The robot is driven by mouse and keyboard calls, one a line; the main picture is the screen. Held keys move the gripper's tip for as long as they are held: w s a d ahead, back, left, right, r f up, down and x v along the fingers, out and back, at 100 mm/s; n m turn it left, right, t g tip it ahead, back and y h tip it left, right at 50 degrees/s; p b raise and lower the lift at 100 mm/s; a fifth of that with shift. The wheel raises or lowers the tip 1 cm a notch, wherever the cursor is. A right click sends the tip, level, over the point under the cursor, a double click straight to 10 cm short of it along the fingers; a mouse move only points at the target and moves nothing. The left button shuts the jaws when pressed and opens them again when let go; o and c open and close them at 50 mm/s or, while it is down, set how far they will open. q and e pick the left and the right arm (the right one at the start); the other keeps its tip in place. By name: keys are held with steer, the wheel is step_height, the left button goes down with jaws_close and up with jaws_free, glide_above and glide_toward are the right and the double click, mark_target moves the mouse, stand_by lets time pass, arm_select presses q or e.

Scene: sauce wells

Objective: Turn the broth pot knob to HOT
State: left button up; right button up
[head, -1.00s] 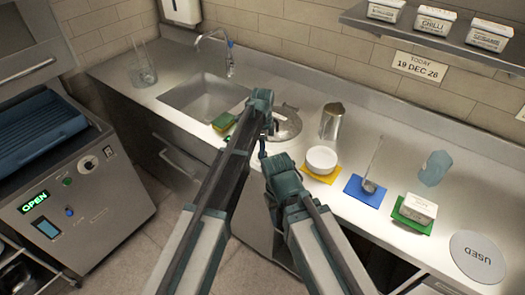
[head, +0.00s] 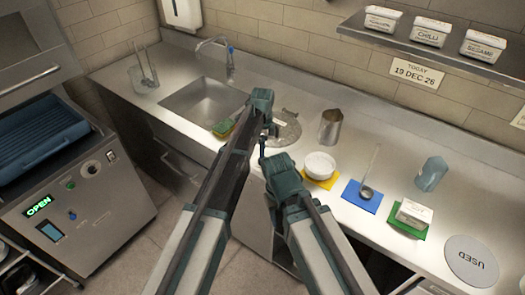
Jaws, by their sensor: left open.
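The round metal lid of what looks like the broth pot (head: 289,132) is set into the counter, partly behind my left arm. I cannot see its knob or a HOT mark; the counter front below is largely covered by my arms. My left gripper (head: 270,129) is open and empty, in front of the lid's left side in the picture; I cannot tell whether it touches anything. My right arm ends in view just below it, and its fingers are hidden.
Right of the lid stand a metal jug (head: 330,127), a white bowl (head: 319,164), a ladle (head: 370,180) on a blue mat, a blue bottle (head: 431,174) and a white tub (head: 414,214). A sink (head: 203,103) and sponge (head: 222,128) lie left. A machine (head: 85,215) reads OPEN.

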arm_select(q)
step_height(320, 180, up, 11)
steer(key=p, duration=0.9)
steer(key=shift+w+f, duration=0.2)
steer(key=shift+w, duration=0.1)
arm_select(e)
step_height(320, 180, up, 11)
steer(key=shift+f, duration=0.2)
arm_select(q)
steer(key=s+a+n+t, duration=0.1)
steer(key=s+a+n, duration=0.8)
steer(key=s, duration=0.3)
steer(key=s+a+n, duration=0.8)
steer(key=s+n, duration=0.2)
steer(key=s, duration=0.1)
steer(key=s+d+f+m+y+b, duration=0.1)
steer(key=s+d+f+m+b, duration=0.3)
steer(key=d+f+b, duration=0.3)
steer(key=s+d, duration=0.1)
steer(key=d, duration=0.2)
steer(key=shift+s+d+f+g, duration=0.2)
steer(key=shift+d+g, duration=0.1)
steer(key=shift+d, duration=0.1)
arm_select(e)
step_height(320, 180, down, 8)
steer(key=shift+r, duration=0.25)
